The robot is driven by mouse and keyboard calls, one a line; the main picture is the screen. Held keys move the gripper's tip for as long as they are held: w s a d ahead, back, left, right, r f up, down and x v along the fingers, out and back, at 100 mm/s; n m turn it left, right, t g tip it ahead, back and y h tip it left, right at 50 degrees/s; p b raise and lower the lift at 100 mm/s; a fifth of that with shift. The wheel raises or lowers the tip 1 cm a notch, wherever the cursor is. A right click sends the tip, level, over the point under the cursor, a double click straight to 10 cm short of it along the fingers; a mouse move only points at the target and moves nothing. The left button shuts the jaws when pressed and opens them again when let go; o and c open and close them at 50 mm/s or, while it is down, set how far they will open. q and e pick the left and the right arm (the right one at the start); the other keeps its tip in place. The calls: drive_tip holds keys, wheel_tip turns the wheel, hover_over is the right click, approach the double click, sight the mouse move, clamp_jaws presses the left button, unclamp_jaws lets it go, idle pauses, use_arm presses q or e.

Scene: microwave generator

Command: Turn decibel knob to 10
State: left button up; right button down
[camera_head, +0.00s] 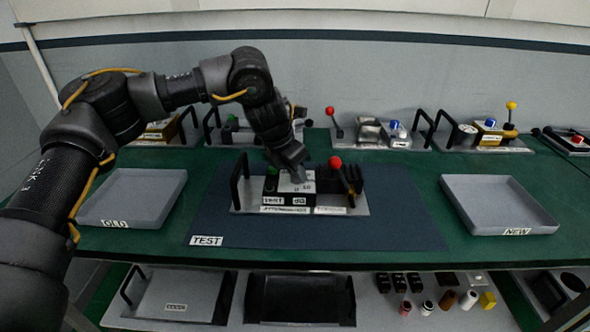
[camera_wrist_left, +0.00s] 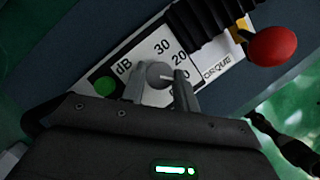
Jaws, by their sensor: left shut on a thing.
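The decibel knob (camera_wrist_left: 158,75) is a grey round knob with a pale pointer line. It sits on a white dial plate (camera_wrist_left: 142,52) marked dB, 30 and 20, with a lower number partly hidden by a finger. The pointer line points toward the right, near the 20 and the partly hidden mark. My left gripper (camera_wrist_left: 160,88) is shut on the knob, one finger on each side. In the head view my left gripper (camera_head: 290,168) reaches down onto the microwave generator (camera_head: 350,206), hiding the knob. My right gripper is not in view.
The generator stands on a dark blue TEST mat (camera_head: 300,232). A green button (camera_wrist_left: 105,86) and a red ball-topped lever (camera_wrist_left: 272,46) flank the dial. Other devices line the back.

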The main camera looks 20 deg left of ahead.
use_arm(q)
drive_tip(key=shift+n, duration=0.4)
drive_tip(key=o, duration=1)
drive_tip(key=shift+r, duration=0.1)
drive_tip(key=v, duration=1)
drive_tip(key=shift+s+d+r, duration=0.1)
drive_tip(key=shift+s+r, duration=0.15)
drive_tip(key=shift+s, duration=0.05)
